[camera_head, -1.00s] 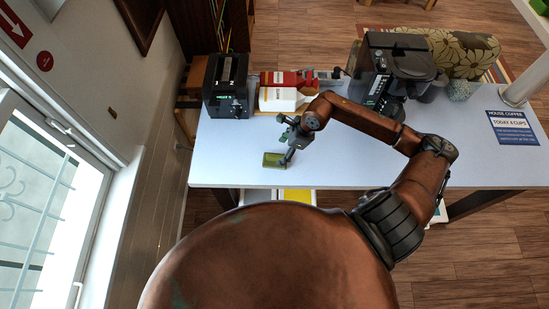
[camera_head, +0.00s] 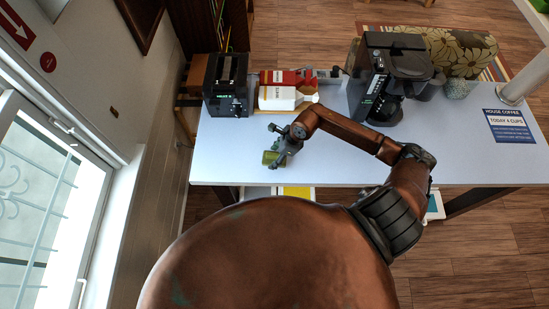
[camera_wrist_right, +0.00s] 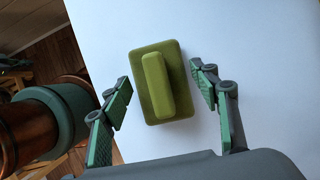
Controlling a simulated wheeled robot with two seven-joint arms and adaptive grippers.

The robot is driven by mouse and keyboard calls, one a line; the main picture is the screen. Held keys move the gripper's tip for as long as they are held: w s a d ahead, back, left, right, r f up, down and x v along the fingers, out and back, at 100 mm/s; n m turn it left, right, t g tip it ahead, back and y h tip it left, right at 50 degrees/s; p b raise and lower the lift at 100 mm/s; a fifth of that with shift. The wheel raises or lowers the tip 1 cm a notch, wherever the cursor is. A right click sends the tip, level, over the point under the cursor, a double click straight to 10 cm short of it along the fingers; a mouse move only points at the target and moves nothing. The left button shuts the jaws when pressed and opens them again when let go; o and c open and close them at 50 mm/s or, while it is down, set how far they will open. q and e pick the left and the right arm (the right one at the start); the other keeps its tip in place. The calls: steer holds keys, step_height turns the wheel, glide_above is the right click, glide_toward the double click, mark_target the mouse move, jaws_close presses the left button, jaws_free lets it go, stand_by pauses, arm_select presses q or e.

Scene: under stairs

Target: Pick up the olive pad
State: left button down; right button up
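The olive pad (camera_wrist_right: 178,73) is a rounded rectangular block with a raised bar along its top. It lies on the white table (camera_wrist_right: 270,50) near the front edge. In the head view the pad (camera_head: 269,158) is partly hidden by my right gripper (camera_head: 275,148). In the right wrist view my right gripper (camera_wrist_right: 160,98) is open, with one green-padded finger on each side of the pad's near part. Gaps show between both fingers and the pad. My left gripper does not show in the head view.
At the back stand a black toaster-like machine (camera_head: 228,88), a red-and-white carton (camera_head: 278,95) and a black coffee machine (camera_head: 385,75). A blue sign (camera_head: 509,126) lies at the right. The table's middle right is clear.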

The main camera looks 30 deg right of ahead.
mark_target(273, 154)
steer(key=c, duration=0.8)
steer(key=shift+r, duration=0.15)
steer(key=shift+r, duration=0.25)
step_height(273, 154, up, 2)
steer(key=shift+r+b, duration=0.2)
steer(key=shift+b, duration=0.65)
steer(key=s+a+r+b, duration=0.1)
steer(key=s+a+r, duration=0.1)
steer(key=s+r, duration=0.1)
steer(key=s+a+r+b, duration=0.1)
steer(key=s+a+r, duration=0.1)
steer(key=s, duration=0.3)
steer(key=s+a+r+b, duration=0.1)
steer(key=s+a+r, duration=0.1)
steer(key=s+r, duration=0.2)
steer(key=shift+s+a+r, duration=0.1)
steer(key=shift+s+r, duration=0.2)
steer(key=shift+r, duration=0.15)
